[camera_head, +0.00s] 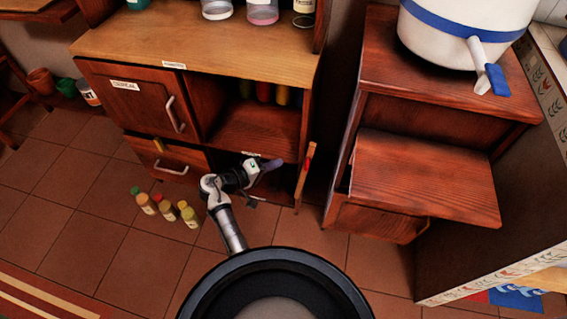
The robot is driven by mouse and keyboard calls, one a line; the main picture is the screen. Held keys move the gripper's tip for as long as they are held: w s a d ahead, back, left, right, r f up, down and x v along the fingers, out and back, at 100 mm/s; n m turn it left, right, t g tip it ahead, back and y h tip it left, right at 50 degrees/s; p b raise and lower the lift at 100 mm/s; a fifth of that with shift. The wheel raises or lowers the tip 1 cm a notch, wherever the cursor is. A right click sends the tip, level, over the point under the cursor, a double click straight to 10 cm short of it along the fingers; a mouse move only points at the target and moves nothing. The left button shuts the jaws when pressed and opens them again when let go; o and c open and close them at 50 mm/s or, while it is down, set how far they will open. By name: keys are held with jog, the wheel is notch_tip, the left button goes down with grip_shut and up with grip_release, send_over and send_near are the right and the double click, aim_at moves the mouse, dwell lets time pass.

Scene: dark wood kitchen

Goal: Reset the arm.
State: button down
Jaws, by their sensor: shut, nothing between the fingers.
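My arm rises from my round dark base at the bottom middle and bends at a pale joint. Its dark wrist points right, in front of the low wooden cabinet. My gripper (270,165) is at the far end of the wrist, near the cabinet's lower right opening. It is shut, and I see nothing held in it. The fingers are small and dark here, so their detail is hard to make out.
The cabinet (190,48) has a labelled door (128,95) and a drawer (165,160). Several small bottles (167,209) stand on the tiles left of my arm. A wooden drawer unit (425,180) at right carries a white pot (450,40).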

jog(key=v, duration=0.6)
jog(key=shift+a, duration=0.1)
